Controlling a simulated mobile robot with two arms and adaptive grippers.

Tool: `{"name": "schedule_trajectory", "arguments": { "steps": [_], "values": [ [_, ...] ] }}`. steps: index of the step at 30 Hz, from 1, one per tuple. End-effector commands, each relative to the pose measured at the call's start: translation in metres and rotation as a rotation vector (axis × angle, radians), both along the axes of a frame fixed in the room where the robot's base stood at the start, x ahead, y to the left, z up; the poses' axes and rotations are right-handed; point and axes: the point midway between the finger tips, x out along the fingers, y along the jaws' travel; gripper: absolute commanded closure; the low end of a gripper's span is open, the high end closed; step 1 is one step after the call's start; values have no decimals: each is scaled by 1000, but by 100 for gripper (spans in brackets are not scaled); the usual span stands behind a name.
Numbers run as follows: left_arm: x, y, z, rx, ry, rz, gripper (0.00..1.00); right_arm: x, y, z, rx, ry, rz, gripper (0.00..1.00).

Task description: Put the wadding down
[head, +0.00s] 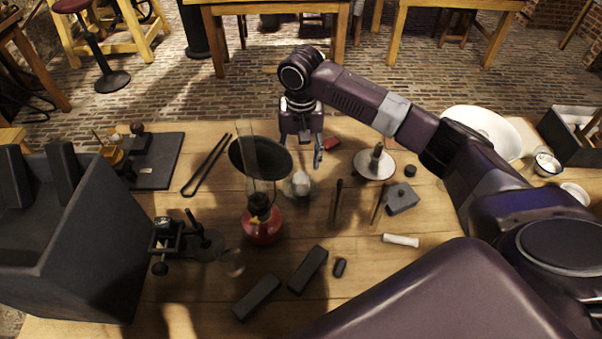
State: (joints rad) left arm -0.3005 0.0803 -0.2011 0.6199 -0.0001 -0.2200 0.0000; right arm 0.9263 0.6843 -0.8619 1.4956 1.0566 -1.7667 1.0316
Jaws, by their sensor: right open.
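A small white lump that looks like the wadding (300,181) sits on the wooden table (350,270), on or in what seems a small clear dish. My right gripper (302,160) points down just behind and above it. Its fingers are apart, with nothing seen between them. I cannot tell whether a fingertip touches the white lump. My left gripper is not in view.
A red-based lamp (262,226) with a dark round shade (260,157) stands close to the left of the white lump. Black tongs (206,166), a white disc stand (374,165), a grey block (402,198) and a white roll (401,240) lie around.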

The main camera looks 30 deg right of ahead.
Motion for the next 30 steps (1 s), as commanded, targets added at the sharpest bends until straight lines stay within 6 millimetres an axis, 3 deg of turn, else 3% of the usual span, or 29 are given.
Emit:
{"name": "schedule_trajectory", "arguments": {
  "steps": [3, 9, 26, 30],
  "values": [
    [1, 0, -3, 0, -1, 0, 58, 1, 0, 22, 0, -4, -1, 53],
    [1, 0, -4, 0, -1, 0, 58, 0, 0, 40, 1, 0, 0, 53],
    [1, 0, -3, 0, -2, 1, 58, 0, 0, 43, 0, 0, 0, 53],
    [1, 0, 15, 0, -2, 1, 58, 0, 0, 62, 0, 0, 0, 53]
  ]
}}
